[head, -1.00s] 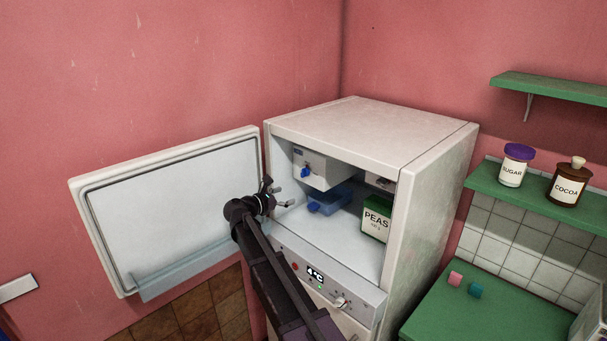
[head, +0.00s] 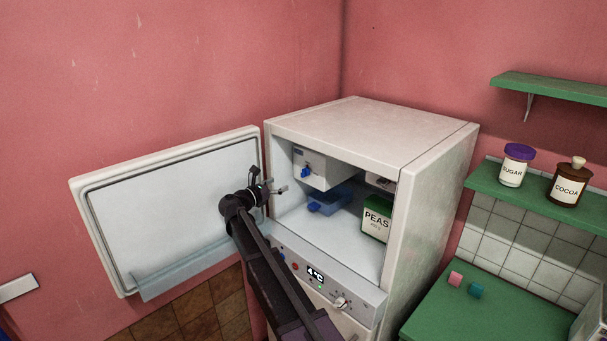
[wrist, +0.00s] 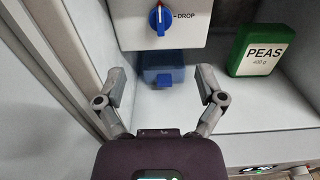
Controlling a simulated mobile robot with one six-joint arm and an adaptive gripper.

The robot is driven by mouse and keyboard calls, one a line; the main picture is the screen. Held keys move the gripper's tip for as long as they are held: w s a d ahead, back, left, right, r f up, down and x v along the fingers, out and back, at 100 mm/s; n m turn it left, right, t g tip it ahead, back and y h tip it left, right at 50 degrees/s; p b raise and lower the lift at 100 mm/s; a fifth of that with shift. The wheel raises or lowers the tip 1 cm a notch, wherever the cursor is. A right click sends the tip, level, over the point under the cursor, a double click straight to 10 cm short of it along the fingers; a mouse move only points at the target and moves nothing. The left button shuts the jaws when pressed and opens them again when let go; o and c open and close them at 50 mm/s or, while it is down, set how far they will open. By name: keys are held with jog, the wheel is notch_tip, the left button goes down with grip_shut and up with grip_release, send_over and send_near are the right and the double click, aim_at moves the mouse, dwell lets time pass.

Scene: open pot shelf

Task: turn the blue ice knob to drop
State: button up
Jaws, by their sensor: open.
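The blue ice knob (wrist: 160,18) is on the front of the white ice maker box (wrist: 192,36), beside the word DROP with a short line on its right. In the head view, the knob (head: 306,173) is inside the open freezer compartment. My gripper (head: 269,185) is at the compartment's left opening, apart from the knob. In the wrist view, its two fingers (wrist: 164,86) are spread wide with nothing between them, below the knob in the picture.
A blue bin (head: 330,201) sits below the ice maker. A green PEAS box (head: 376,218) stands to the right. The open freezer door (head: 170,210) is on the left, close to my arm. The compartment floor in front is clear.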

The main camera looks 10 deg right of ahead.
aim_at(303, 177)
jog(key=x, duration=1.2)
jog(key=shift+d, duration=0.1)
jog(key=shift+c, duration=0.2)
jog(key=c, duration=1.1)
